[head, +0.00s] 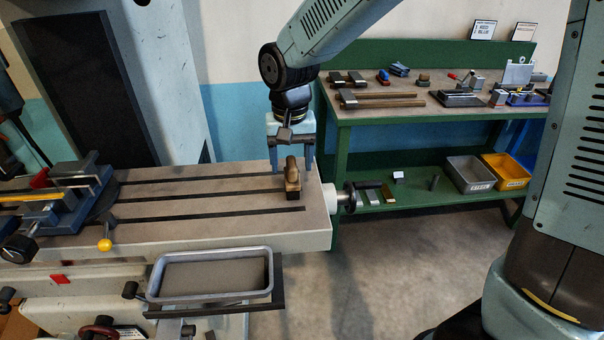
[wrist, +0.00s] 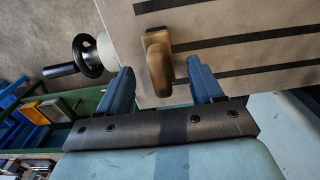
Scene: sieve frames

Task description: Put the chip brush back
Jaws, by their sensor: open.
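The chip brush (head: 292,178), a brown wooden-looking piece with a darker lower block, stands on the slotted machine table (head: 230,225) near its right end. My gripper (head: 293,163) points down over it, with one blue finger on either side in the picture. In the wrist view, the brush (wrist: 158,62) shows between the two open fingers (wrist: 160,70), with a gap on both sides. The fingers touch nothing that I can see. How far down the brush they reach is hard to tell.
A blue vise (head: 60,205) sits on the table's left part. A handwheel (head: 350,197) juts from its right end. A grey tray (head: 158,280) hangs at the front. A green bench (head: 345,112) with tools, and bins (head: 470,186) on its lower shelf, stands behind right.

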